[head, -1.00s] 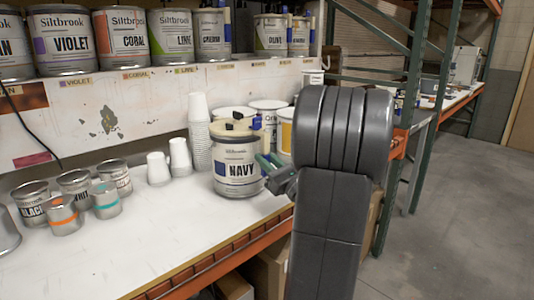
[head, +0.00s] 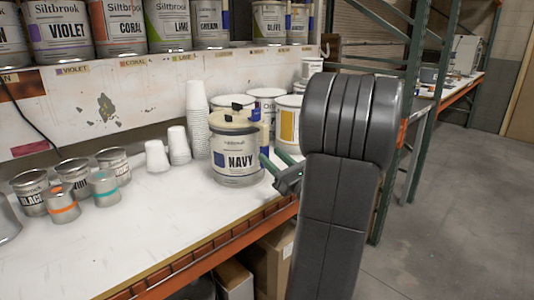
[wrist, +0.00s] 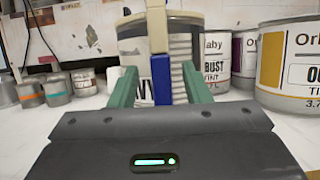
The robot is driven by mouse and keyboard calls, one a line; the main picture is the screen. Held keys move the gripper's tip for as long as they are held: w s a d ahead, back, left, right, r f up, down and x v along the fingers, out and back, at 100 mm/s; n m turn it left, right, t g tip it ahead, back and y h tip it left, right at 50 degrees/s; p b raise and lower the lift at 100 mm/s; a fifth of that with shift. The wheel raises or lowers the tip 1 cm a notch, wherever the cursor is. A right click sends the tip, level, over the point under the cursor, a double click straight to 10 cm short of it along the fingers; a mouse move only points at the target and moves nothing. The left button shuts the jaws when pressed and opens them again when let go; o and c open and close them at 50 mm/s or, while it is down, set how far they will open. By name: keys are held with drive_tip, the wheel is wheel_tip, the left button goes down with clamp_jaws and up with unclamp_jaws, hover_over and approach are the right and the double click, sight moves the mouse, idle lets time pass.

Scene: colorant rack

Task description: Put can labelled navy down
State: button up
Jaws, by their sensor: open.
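The can labelled navy (head: 238,160) stands upright on the white bench top, with a cream lid and a blue-and-cream upright piece on its right side. In the wrist view the navy can (wrist: 182,46) is straight ahead, its label partly hidden by a finger. The blue-and-cream piece (wrist: 162,80) shows between my two green fingers. My gripper (head: 277,167) is open at the can's right side, toward the front edge of the bench. In the wrist view my gripper (wrist: 160,88) has its fingers apart; I cannot tell whether either touches the piece.
Large cans (head: 288,122) stand close behind and right of the navy can. Stacked white cups (head: 196,120) stand behind it, with shorter cup stacks (head: 157,156) to the left. Several small cans (head: 62,204) are at the left. The bench (head: 150,225) is clear in front.

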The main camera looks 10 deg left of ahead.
sight(267, 137)
drive_tip(key=v, duration=0.8)
drive_tip(key=shift+s+d+f, duration=0.1)
drive_tip(key=x, duration=1.1)
drive_tip(key=shift+a, duration=0.25)
wheel_tip(267, 137, up, 4)
drive_tip(key=shift+f+p, duration=0.1)
drive_tip(key=shift+p, duration=0.35)
drive_tip(key=shift+w+a+r, duration=0.1)
drive_tip(key=shift+w+r, duration=0.2)
drive_tip(key=shift+r, duration=0.25)
drive_tip(key=shift+f, duration=0.15)
